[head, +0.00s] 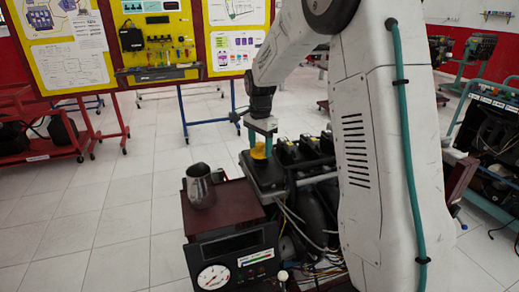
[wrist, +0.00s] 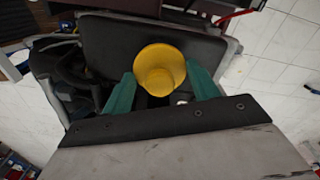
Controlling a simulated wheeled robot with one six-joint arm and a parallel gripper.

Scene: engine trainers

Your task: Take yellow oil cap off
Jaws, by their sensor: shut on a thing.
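The yellow oil cap (head: 259,151) shows in the head view at the top of the engine, between the fingers of my gripper (head: 260,149). In the wrist view the yellow cap (wrist: 160,69) is round and sits between the two green fingertips of my gripper (wrist: 158,88). My gripper is shut on the cap. The black engine cover (head: 266,174) lies below the cap. I cannot tell whether the cap touches the cover or is lifted, because the fingers and the cap hide its underside.
A metal jug (head: 200,187) stands on a dark red-brown platform (head: 236,203) left of the engine. A gauge panel (head: 232,262) is in front. Loose cables hang by the engine's near side. Yellow display boards (head: 158,40) stand behind.

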